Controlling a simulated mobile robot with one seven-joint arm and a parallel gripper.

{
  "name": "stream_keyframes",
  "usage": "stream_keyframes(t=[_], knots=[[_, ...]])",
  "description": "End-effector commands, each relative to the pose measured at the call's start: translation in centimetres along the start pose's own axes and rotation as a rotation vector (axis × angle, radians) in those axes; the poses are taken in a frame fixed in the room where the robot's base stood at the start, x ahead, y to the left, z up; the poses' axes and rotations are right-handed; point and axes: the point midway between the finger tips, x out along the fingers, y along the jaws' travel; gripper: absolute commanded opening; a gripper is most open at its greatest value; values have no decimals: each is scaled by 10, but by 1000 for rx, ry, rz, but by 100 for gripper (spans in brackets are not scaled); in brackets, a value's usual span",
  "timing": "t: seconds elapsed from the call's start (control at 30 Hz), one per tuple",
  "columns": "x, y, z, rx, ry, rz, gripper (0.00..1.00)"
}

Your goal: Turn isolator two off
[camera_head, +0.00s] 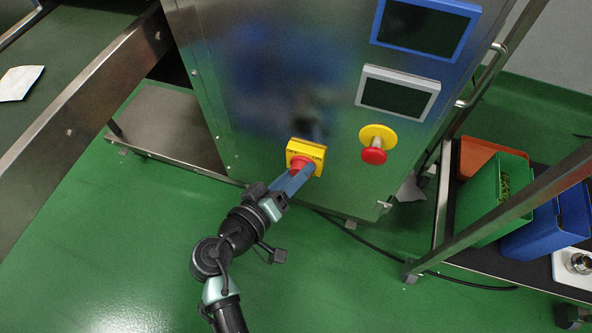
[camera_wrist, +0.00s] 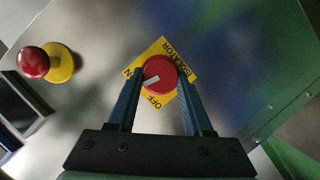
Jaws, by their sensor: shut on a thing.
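The isolator is a yellow square plate (camera_head: 309,149) with a red round knob (camera_head: 297,162) on the front of a steel cabinet. In the wrist view the plate (camera_wrist: 184,66) reads ISOLATOR, OFF and what looks like ON. A white mark on the knob (camera_wrist: 160,68) points between the ON and OFF words. No number shows on the plate. My gripper (camera_head: 301,172) reaches up from below, its blue fingers on either side of the knob. In the wrist view my gripper (camera_wrist: 160,80) is shut on the knob.
A red emergency button (camera_head: 373,156) on a yellow disc sits right of the isolator. Grey and blue framed screens (camera_head: 369,82) are above it. A rack with orange, green (camera_head: 484,210) and blue bins stands at right. A conveyor frame (camera_head: 90,85) is at left. Green floor is open below.

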Motion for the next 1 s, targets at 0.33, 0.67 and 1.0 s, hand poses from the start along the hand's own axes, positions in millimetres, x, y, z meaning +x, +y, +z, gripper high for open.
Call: stream_keyframes(t=[0.33, 0.67, 1.0], knots=[[0, -4, 1, -308, -1, 127, 0], [0, -7, 2, -596, -1, 246, 0], [1, -8, 4, -842, 0, 348, 0]])
